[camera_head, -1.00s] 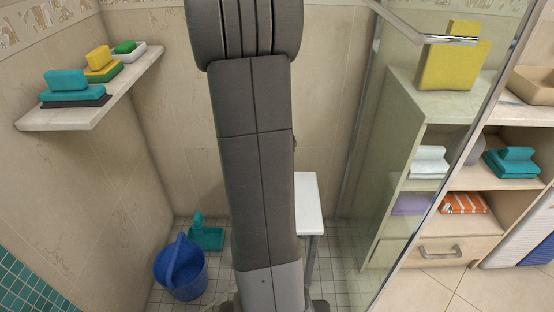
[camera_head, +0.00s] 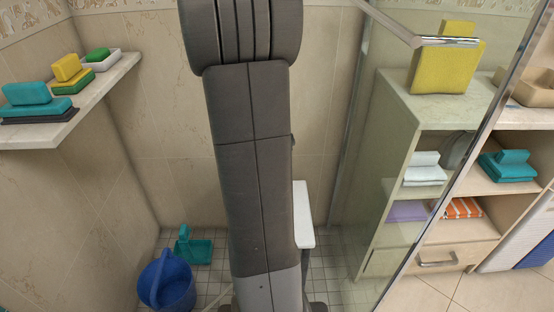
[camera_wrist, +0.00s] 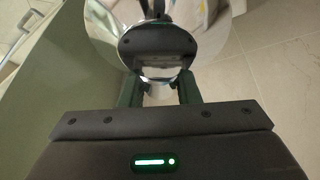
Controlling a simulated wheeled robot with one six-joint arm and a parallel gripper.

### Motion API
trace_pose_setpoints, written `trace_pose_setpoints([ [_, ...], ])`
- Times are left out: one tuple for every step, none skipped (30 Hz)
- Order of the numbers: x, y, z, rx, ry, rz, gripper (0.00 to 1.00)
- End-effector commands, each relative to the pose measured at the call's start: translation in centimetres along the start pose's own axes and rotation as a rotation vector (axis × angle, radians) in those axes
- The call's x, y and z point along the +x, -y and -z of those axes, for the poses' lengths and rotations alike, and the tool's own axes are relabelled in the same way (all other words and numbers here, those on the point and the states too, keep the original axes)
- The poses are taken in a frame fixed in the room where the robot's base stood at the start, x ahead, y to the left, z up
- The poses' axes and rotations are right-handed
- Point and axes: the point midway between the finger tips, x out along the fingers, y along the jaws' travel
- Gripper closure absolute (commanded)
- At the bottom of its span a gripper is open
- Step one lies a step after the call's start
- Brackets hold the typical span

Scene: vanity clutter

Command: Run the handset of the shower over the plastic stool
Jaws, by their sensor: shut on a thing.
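The plastic stool (camera_head: 304,218) stands in the shower corner in the head view, with a white seat. My arm hides its left part. My gripper (camera_wrist: 160,92) shows in the wrist view, shut on the handset, with one dark green finger on each side of it. The handset's round, mirror-like head (camera_wrist: 207,25) is just beyond the fingers and reflects my gripper and its surroundings. The wrist view does not show the stool clearly, so I cannot tell whether the handset touches it.
A blue bucket (camera_head: 167,284) and a teal dustpan (camera_head: 193,249) are on the tiled floor to the left. A wall shelf (camera_head: 88,100) with sponges is at the left. A glass panel (camera_head: 375,215) stands to the right, before a cabinet (camera_head: 397,90) with towels.

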Motion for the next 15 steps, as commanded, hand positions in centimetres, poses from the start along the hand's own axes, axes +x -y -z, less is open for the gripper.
trace_pose_setpoints([
  [0.5, 0.2, 0.5, 0.001, 0.000, -0.001, 1.00],
  [0.8, 0.3, 0.7, 0.001, 0.000, -0.001, 1.00],
  [1.0, 0.4, 1.1, 0.001, 0.000, -0.001, 1.00],
  [1.2, 0.6, 1.4, 0.001, -0.001, -0.001, 1.00],
  [1.5, 0.6, 1.6, 0.000, 0.000, -0.002, 1.00],
  [1.8, 0.8, 2.0, 0.001, 0.000, -0.001, 1.00],
  [2.0, 0.9, 2.3, 0.002, -0.001, -0.001, 1.00],
  [2.2, 1.0, 2.5, 0.002, 0.000, -0.001, 1.00],
  [2.5, 1.2, 2.9, 0.001, 0.000, -0.001, 1.00],
  [2.7, 1.3, 3.1, 0.001, 0.000, -0.001, 1.00],
  [2.9, 1.4, 3.4, 0.001, 0.000, -0.001, 1.00],
  [3.2, 1.6, 3.8, 0.001, 0.000, -0.001, 1.00],
  [3.4, 1.7, 4.0, 0.001, 0.000, -0.001, 1.00],
  [3.6, 1.8, 4.3, 0.001, 0.000, -0.001, 1.00],
  [3.8, 1.9, 4.7, 0.001, -0.001, 0.000, 1.00],
])
